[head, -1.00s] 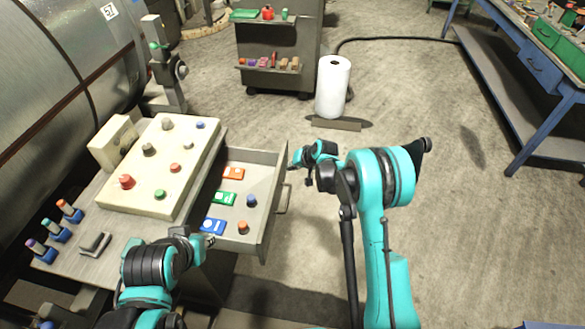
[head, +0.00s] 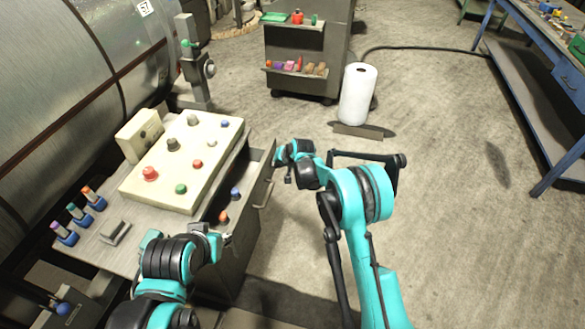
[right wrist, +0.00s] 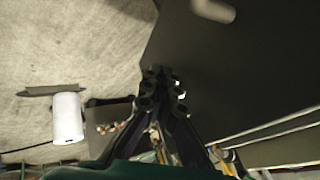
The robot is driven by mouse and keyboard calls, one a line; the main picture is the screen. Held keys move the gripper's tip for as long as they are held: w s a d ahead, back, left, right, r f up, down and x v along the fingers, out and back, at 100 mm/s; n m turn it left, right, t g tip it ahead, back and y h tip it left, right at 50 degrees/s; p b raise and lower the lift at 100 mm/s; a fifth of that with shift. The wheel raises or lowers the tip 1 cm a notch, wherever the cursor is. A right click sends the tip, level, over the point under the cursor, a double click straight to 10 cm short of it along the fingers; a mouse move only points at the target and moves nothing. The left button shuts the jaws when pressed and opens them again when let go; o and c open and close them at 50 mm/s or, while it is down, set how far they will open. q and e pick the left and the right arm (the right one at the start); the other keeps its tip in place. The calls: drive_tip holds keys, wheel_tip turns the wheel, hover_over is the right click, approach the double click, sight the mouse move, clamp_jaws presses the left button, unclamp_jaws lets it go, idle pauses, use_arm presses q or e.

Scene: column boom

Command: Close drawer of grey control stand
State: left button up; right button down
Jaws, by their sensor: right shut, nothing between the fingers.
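The grey control stand (head: 100,245) is at the left in the head view, with a cream button panel (head: 160,190) on top. Its drawer (head: 262,190) sticks out a short way to the right; a blue and an orange knob show in the narrow gap. The drawer's handle (head: 267,194) is on its outer face. My right gripper (head: 279,160) is shut and empty, at the far end of the drawer front. In the right wrist view the shut fingers (right wrist: 164,76) are against or close to the dark front panel. My left gripper (head: 226,240) is by the drawer's near end, its fingers unclear.
Small colored-top pieces (head: 75,212) and a grey block (head: 115,232) lie on the stand's top. A white roll (head: 357,95) stands on the floor behind, near a dark shelf cart (head: 300,50). A blue workbench (head: 540,90) is at the right.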

hover_over(252, 170)
drive_tip(key=d, duration=0.1)
drive_tip(key=shift+s, duration=0.25)
drive_tip(key=shift+w+a, duration=0.1)
drive_tip(key=shift+a, duration=0.3)
